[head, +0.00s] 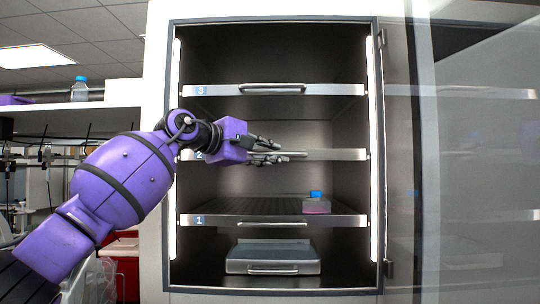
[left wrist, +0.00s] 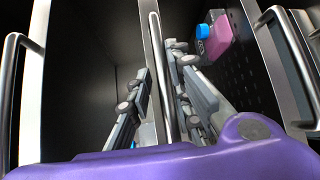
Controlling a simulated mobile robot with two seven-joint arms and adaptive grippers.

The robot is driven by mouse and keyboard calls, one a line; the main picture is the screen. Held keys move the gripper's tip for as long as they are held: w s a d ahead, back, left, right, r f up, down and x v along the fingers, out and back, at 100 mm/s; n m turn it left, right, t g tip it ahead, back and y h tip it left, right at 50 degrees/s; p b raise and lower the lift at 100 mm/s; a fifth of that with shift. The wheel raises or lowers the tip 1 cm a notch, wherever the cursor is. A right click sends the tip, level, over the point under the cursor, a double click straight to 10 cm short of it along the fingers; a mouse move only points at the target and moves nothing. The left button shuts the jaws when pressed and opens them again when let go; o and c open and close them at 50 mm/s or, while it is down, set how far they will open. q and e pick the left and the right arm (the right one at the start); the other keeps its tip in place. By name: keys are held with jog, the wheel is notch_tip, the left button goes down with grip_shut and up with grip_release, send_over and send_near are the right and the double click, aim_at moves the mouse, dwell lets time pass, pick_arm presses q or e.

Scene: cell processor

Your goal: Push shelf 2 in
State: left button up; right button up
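Shelf 2 (head: 335,155) is the middle shelf of an open cabinet, with a flat metal front edge and a number label at its left end. My right gripper is not in view.
Shelf 3 (head: 330,90) is above. Shelf 1 (head: 340,221) is below and carries a pink container (head: 317,206) with a blue cap. A grey box (head: 272,257) stands at the bottom. A glass door (head: 460,130) stands open on the right.

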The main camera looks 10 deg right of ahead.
pick_arm(q)
jog(key=shift+f, duration=0.15)
jog(key=v, duration=1.2)
dwell(0.3)
